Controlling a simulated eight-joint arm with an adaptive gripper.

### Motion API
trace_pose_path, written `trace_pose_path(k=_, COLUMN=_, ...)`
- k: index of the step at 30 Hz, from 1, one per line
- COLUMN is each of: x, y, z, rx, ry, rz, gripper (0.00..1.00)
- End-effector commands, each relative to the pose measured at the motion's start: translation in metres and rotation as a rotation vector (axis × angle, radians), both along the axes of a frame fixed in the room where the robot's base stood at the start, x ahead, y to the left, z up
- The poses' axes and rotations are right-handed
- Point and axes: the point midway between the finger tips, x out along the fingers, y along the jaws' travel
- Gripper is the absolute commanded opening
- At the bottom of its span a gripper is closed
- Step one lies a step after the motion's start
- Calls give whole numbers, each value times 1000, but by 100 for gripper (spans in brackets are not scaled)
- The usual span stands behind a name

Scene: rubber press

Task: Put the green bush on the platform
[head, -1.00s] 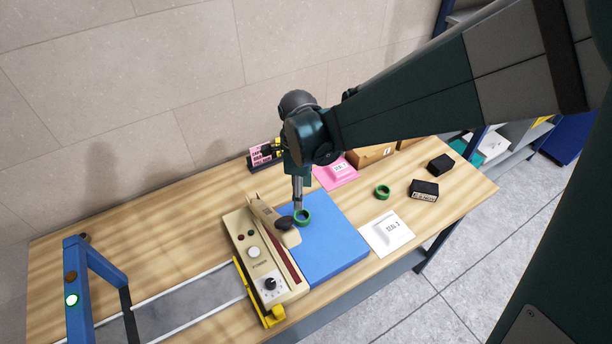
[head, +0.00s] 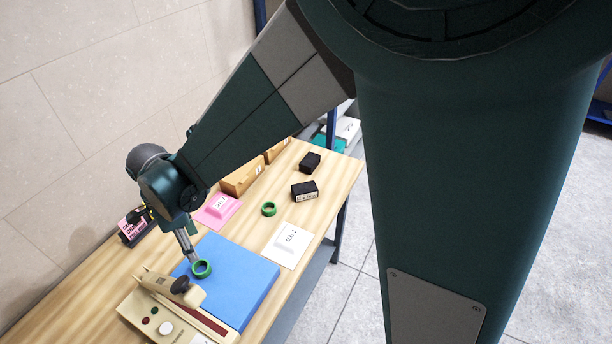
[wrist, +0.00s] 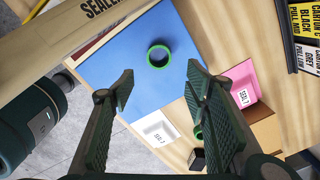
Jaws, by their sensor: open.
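One green bush (head: 202,268), a short ring, lies flat on the blue platform (head: 238,280). In the wrist view this bush (wrist: 158,56) sits on the blue platform (wrist: 112,62), beyond the fingertips. A second green bush (head: 269,209) lies on the bare wood of the table; in the wrist view it (wrist: 198,132) is partly hidden by the right finger. My gripper (wrist: 160,84) is open, with nothing between its fingers. In the head view my gripper (head: 192,257) points down close to the first bush and above the platform.
The beige sealer (head: 172,310) stands beside the platform. A white SEAL 2 pad (head: 287,246), a pink pad (head: 217,210), two black boxes (head: 305,190) and cardboard cartons (head: 243,177) are on the table. Open wood lies around the second bush.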

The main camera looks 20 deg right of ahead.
Motion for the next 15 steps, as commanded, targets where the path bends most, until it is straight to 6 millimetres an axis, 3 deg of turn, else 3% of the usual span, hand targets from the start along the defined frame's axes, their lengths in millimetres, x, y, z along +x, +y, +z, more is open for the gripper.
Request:
trace_pose_path(k=5, x=3, y=-22, z=17, rx=14, ry=-24, rz=59, gripper=47)
trace_pose_path(k=15, x=7, y=-87, z=63, rx=39, ry=-109, rz=256, gripper=47)
